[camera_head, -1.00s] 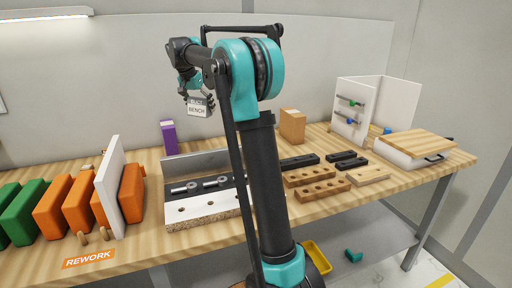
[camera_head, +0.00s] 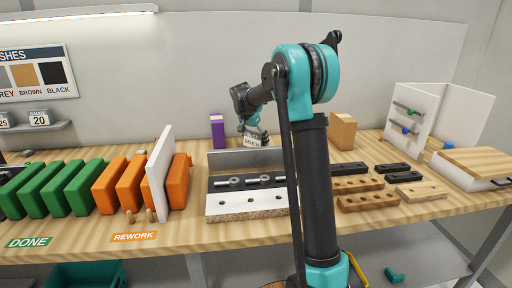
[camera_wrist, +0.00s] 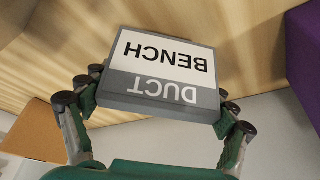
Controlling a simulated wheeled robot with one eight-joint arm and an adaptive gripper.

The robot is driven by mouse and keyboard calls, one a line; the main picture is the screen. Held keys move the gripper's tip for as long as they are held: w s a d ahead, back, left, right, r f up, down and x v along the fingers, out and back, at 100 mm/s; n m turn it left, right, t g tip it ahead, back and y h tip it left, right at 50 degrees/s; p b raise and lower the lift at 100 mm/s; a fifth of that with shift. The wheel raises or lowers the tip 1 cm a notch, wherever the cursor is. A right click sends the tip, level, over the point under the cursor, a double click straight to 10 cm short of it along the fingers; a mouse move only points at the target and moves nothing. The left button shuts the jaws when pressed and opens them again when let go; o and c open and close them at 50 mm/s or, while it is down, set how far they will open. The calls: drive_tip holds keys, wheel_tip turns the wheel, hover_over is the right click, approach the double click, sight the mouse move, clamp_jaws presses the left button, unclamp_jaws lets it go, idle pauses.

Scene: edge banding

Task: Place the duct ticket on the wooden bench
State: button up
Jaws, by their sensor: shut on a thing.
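The duct ticket (camera_wrist: 160,65) is a small grey block with a white label reading "DUCT BENCH", upside down in the wrist view. My gripper (camera_wrist: 155,100) is shut on it, with dark and green fingers at both its sides. In the head view my gripper (camera_head: 254,132) holds the ticket (camera_head: 256,140) near the back of the wooden bench (camera_head: 90,232), behind the grey metal back of a fixture. The ticket's lower part is hidden there, so I cannot tell whether it touches the bench.
A purple box (camera_head: 217,131) stands left of the gripper and a cardboard-brown box (camera_head: 342,131) right of it. The fixture (camera_head: 246,203) with metal pins lies in front. Orange and green blocks stand at left, and drilled wooden blocks (camera_head: 368,201) lie at right.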

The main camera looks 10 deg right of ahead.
sight(253, 136)
drive_tip(key=shift+f, duration=1.7)
drive_tip(key=shift+f, duration=0.1)
drive_tip(key=o, duration=0.7)
drive_tip(key=v, duration=1.2)
